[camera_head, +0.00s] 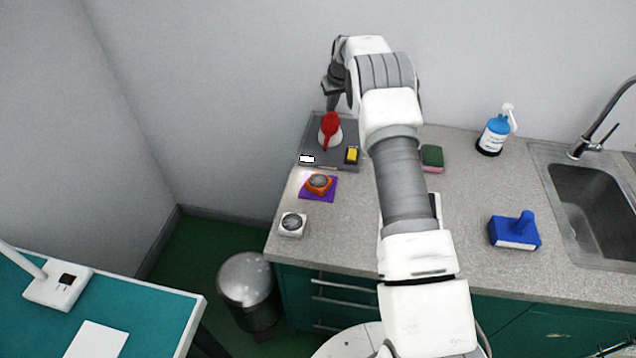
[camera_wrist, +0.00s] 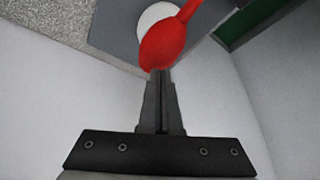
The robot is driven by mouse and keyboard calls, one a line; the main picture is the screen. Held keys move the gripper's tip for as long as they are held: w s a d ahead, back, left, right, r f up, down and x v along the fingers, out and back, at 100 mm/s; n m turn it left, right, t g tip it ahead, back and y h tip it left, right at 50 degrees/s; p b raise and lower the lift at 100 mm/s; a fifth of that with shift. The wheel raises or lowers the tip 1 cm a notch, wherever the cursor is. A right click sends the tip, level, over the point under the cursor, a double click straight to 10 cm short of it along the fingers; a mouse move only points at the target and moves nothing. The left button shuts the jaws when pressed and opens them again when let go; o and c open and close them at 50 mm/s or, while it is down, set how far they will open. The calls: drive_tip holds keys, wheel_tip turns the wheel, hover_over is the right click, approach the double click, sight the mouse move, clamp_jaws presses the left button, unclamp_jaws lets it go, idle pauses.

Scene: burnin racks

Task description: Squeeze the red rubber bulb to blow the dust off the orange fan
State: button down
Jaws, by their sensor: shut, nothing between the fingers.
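The red rubber bulb (camera_head: 331,124) rests on a white round holder (camera_head: 325,138) on a dark grey tray (camera_head: 309,143) near the wall. Its narrow nozzle points toward the front of the counter. The orange fan (camera_head: 318,184) lies on a purple mat (camera_head: 309,194) in front of the tray; I cannot make out dust on it. My gripper (camera_head: 331,107) is just behind the bulb, pointing down. In the wrist view, my gripper (camera_wrist: 160,73) has its fingers together and empty, with tips beside the round end of the bulb (camera_wrist: 163,45); I cannot tell whether they touch.
A yellow block (camera_head: 352,155) and a white label (camera_head: 307,159) are on the tray. A white fan unit (camera_head: 291,225) stands near the counter's left edge.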

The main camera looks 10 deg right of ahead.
sight(331, 117)
drive_tip(key=shift+f+b, duration=1.35)
drive_tip(key=shift+f, duration=0.5)
drive_tip(key=shift+r+p, duration=0.75)
drive_tip(key=shift+r, duration=1)
drive_tip(key=shift+f, duration=0.15)
drive_tip(key=shift+f+b, duration=1.25)
drive_tip(key=shift+f, duration=0.45)
drive_tip(key=shift+r+p, duration=0.85)
drive_tip(key=shift+r, duration=1)
drive_tip(key=shift+f, duration=0.15)
